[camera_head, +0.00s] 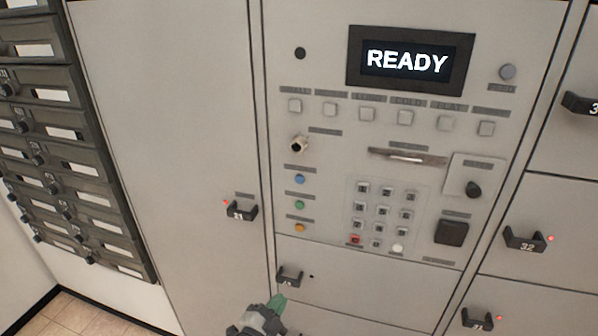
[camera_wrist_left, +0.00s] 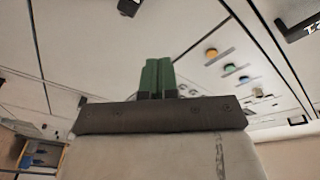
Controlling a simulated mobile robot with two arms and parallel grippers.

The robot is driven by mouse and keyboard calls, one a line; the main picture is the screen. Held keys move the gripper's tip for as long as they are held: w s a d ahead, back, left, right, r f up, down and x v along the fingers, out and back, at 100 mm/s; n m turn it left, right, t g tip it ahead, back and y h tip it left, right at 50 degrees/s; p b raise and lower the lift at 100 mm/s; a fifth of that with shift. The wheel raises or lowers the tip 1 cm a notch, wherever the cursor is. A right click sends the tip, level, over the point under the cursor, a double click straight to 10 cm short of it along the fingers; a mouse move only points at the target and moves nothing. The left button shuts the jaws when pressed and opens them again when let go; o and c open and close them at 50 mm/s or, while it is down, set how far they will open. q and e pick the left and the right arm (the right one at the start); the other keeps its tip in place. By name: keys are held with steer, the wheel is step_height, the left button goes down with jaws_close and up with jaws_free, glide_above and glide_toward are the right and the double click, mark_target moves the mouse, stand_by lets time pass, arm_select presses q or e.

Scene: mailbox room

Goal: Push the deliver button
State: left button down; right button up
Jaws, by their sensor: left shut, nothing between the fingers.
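The control panel (camera_head: 330,180) has a screen (camera_head: 410,60) reading READY. Its button labels are too small to read, so I cannot tell which is the deliver button. A column of round buttons is on the panel's left: blue (camera_head: 299,180), green (camera_head: 299,205) and orange (camera_head: 299,228). In the left wrist view, the orange (camera_wrist_left: 211,54), green (camera_wrist_left: 229,67) and blue (camera_wrist_left: 244,79) buttons lie to the right of the fingers. My left gripper (camera_head: 276,303) is below the orange button, apart from it. Its green fingers (camera_wrist_left: 158,77) are shut with nothing between. My right gripper is not in view.
Several square buttons (camera_head: 367,114) run under the screen. A keypad (camera_head: 381,212) with a red and a white key is lower right. Dark handles stick out from the doors, including one (camera_head: 291,276) just above my left gripper and one (camera_head: 241,211) further left. Mailboxes (camera_head: 70,140) fill the left.

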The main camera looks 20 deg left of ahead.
mark_target(300, 179)
arm_select(q)
step_height(300, 179, up, 28)
steer(key=d+m+t+h+p, duration=0.1)
steer(key=m+t+h+p, duration=0.1)
steer(key=m+t+h, duration=0.3)
steer(key=m+h, duration=0.1)
steer(key=m, duration=0.2)
steer(key=shift+d+f+h+p, duration=0.25)
steer(key=shift+d+h+p, duration=0.05)
steer(key=shift+d+h, duration=0.1)
steer(key=shift+w, duration=0.15)
steer(key=w+b, duration=0.4)
steer(key=w, duration=0.4)
steer(key=shift+w+d, duration=0.15)
steer(key=shift+w, duration=0.2)
